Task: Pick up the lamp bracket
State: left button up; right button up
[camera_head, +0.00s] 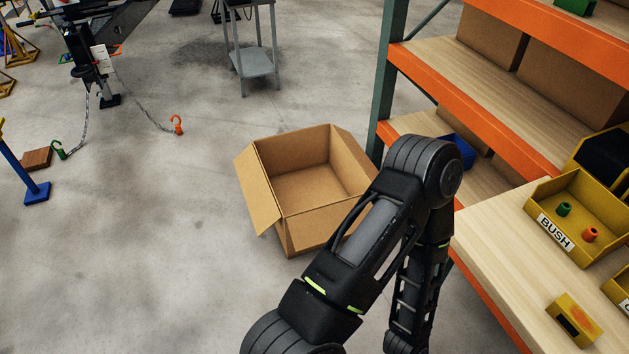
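A small yellow-orange block-like piece with a dark patch (574,319) lies on the light wooden worktop at the lower right. It may be the lamp bracket, but I cannot tell for sure. No other thing in view is clearly a lamp bracket. One of my black arms rises from the bottom middle, bends at its elbow and runs back down out of the frame. Neither gripper is in view.
A yellow bin labelled BUSH (555,235) holds a green and an orange piece on the worktop (492,237). An open cardboard box (262,188) stands on the floor behind my arm. Orange-edged shelves (488,88) stand at the right.

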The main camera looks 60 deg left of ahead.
aim_at(583, 329)
jog(key=i+u, duration=0.1)
jog(key=i, duration=0.25)
jog(key=u, duration=2.05)
